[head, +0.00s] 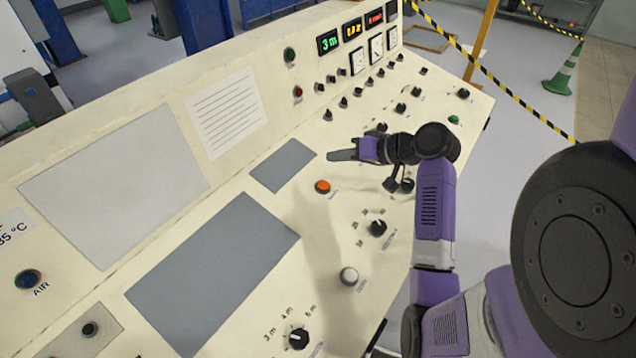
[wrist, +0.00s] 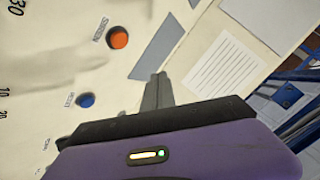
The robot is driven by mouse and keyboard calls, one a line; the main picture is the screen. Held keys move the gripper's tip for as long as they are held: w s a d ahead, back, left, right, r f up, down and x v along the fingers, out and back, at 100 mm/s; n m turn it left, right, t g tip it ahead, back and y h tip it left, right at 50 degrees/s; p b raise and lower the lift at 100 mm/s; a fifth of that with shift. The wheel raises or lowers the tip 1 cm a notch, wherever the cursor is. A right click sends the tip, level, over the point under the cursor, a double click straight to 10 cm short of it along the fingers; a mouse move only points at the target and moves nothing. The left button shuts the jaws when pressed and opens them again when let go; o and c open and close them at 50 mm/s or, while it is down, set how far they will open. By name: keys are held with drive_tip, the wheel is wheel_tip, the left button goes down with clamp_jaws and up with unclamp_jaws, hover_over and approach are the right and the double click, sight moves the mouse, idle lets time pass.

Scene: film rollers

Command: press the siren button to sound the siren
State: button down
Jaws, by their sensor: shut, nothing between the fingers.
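An orange-red round button (head: 322,186) sits on the cream console's sloping top, near a small grey plate. It also shows in the wrist view (wrist: 119,39), with a small label beside it that is too small to read surely. A blue round button (wrist: 87,100) with a label shows in the wrist view, nearer my gripper's body. My gripper (head: 333,156) is shut and empty, its fingers pointing left over the console, beyond the orange button in the head view. In the wrist view, its fingertips (wrist: 159,78) are apart from both buttons.
A white knob or button (head: 348,276) and black rotary knobs (head: 378,228) lie on the near part of the console. Small switches, gauges and lit displays (head: 329,42) line the far end. A grey panel (head: 213,274) and a lined sheet (head: 227,112) lie to the left.

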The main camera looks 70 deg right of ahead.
sight(319, 182)
drive_tip(key=shift+f, duration=0.15)
drive_tip(key=f+b, duration=0.3)
drive_tip(key=w+f+b, duration=0.1)
drive_tip(key=f+b, duration=0.2)
drive_tip(key=shift+w+d, duration=0.1)
drive_tip(key=shift+d, duration=0.05)
drive_tip(key=shift+w+d+f+b, duration=0.1)
drive_tip(key=shift+w+f+b, duration=0.1)
drive_tip(key=shift+f+b, duration=0.35)
drive_tip(key=shift+w+f+b, duration=0.15)
drive_tip(key=shift+f+b, duration=0.25)
drive_tip(key=shift+f, duration=0.25)
drive_tip(key=shift+f, duration=0.1)
idle(1.2)
drive_tip(key=shift+w+f, duration=0.1)
drive_tip(key=shift+f, duration=0.2)
drive_tip(key=shift+w+f, duration=0.1)
drive_tip(key=shift+f, duration=0.35)
idle(0.9)
drive_tip(key=shift+r, duration=0.1)
drive_tip(key=shift+s+r+p, duration=0.2)
drive_tip(key=shift+r+p, duration=0.45)
drive_tip(key=shift+r, duration=0.1)
drive_tip(key=shift+r, duration=0.15)
